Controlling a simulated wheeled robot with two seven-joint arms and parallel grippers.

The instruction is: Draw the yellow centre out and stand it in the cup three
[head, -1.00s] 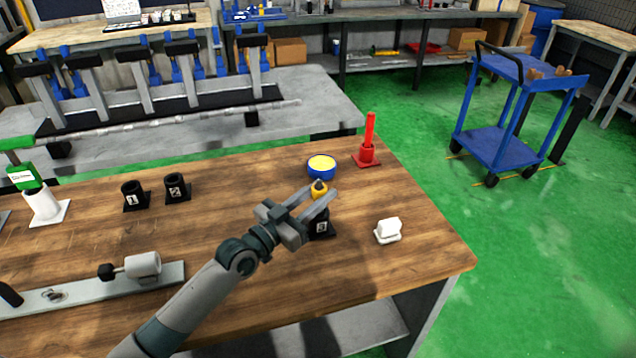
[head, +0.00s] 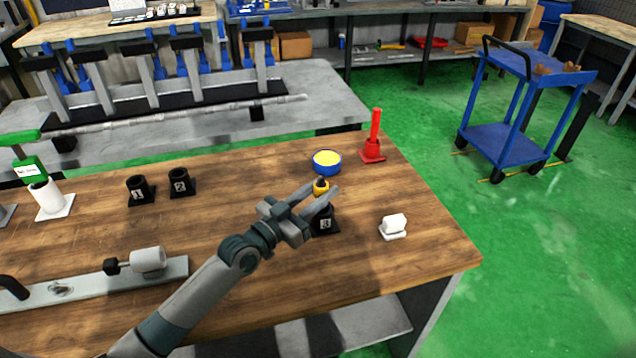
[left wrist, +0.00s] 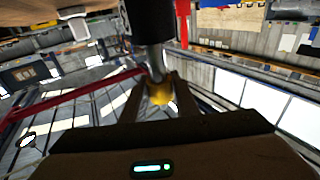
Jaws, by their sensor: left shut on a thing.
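In the left wrist view, which looks upside down, the yellow centre (left wrist: 160,93) sits between the fingers. Its grey metal shank runs to the mouth of the black cup (left wrist: 148,18); I cannot tell how deep it goes in. My right gripper is not in view.
Black cups one (head: 139,190) and two (head: 180,183) stand at left. A blue bowl with yellow inside (head: 327,162), a red post on a base (head: 374,140) and a white block (head: 394,226) stand around cup three. A grey rail fixture (head: 90,285) lies front left.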

